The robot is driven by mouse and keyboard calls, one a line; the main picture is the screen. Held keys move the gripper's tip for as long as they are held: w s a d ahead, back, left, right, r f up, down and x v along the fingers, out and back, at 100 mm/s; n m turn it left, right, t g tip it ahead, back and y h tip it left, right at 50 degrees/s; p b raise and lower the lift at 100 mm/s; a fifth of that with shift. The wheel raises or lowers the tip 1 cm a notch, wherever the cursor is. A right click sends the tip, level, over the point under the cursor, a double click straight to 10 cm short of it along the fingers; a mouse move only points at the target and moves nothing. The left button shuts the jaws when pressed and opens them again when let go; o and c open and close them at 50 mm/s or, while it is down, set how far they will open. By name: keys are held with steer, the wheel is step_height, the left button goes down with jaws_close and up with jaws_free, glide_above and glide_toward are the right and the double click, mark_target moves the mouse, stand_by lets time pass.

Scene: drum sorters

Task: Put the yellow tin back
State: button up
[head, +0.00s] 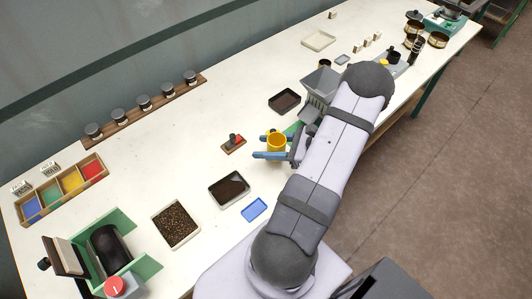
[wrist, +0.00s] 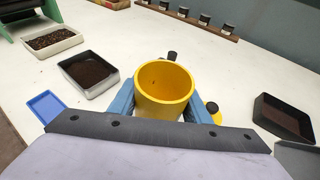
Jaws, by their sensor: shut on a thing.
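The yellow tin (head: 277,141) is an open-topped cup, upright, above the white worktop in the middle of the head view. My gripper (head: 263,146) has its two blue fingers closed on either side of it. In the wrist view the tin (wrist: 165,108) sits between the blue fingers, and the inside that shows looks empty. I cannot tell how high it is above the worktop. Part of its lower body is hidden by the fingers and wrist.
A small board with a red knob (head: 234,141) stands left of the tin. Dark trays (head: 229,188) (head: 285,101), a blue tray (head: 254,209) and a bean tray (head: 176,224) lie around. A rack of jars (head: 145,110) runs along the back. A coloured compartment box (head: 60,190) is far left.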

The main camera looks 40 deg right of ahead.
steer(key=shift+f+p, duration=0.45)
steer(key=shift+f, duration=1.65)
steer(key=shift+f, duration=0.2)
steer(key=o, duration=1.1)
steer(key=shift+c, duration=0.2)
steer(key=shift+r, duration=0.15)
